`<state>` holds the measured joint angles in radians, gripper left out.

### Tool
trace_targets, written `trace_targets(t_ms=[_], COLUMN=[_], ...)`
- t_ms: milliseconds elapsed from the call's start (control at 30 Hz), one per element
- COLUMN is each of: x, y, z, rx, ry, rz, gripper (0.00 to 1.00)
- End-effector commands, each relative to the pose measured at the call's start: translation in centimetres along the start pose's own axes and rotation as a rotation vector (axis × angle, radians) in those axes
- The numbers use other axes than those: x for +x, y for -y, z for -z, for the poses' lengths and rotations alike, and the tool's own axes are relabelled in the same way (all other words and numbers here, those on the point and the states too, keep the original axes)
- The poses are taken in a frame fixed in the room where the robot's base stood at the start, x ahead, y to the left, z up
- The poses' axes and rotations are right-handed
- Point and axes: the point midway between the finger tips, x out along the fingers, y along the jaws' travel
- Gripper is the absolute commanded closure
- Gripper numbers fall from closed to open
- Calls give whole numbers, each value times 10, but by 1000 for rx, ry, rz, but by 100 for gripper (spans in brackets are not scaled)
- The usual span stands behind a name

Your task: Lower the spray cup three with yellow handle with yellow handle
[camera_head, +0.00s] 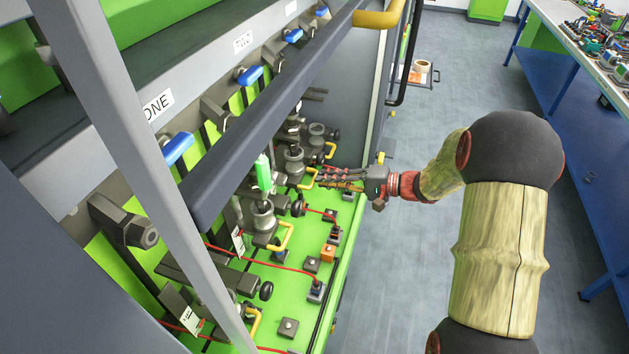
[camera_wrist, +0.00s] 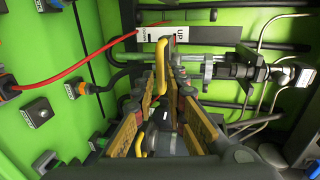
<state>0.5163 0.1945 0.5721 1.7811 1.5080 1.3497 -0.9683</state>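A row of grey spray cups with yellow handles runs along the green bench. The third from the near end, a round grey cup (camera_head: 294,163), has a yellow handle (camera_head: 308,178) on its right side. My gripper (camera_head: 318,178) reaches in from the right, its fingers level at this handle. In the wrist view, the yellow handle (camera_wrist: 162,65) stands between the tips of my gripper (camera_wrist: 162,82). The fingers are apart with a narrow gap; I cannot tell whether they touch the handle. A white tag marked UP (camera_wrist: 155,38) is behind it. The lower cup parts are hidden by the fingers.
Neighbouring cups (camera_head: 263,215) and their yellow handles (camera_head: 287,237) stand close on both sides. Red cables (camera_head: 270,264), an orange block (camera_head: 328,252) and small black blocks lie along the green deck (camera_head: 300,298). Floor to the right is clear.

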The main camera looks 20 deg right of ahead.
Motion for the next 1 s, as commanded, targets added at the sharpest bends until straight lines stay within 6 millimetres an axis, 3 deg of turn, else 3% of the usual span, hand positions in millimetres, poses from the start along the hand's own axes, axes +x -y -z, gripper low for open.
trace_targets(t_ms=[100,300,633,867,1000], x=[19,37,40,40,40], y=[-1,-1,0,0,0], z=[-1,0,0,0,0], rx=[0,1,1,1,2], ry=[3,1,0,0,0], rz=[0,-1,-1,-1,-1], gripper=[87,87,87,100,100])
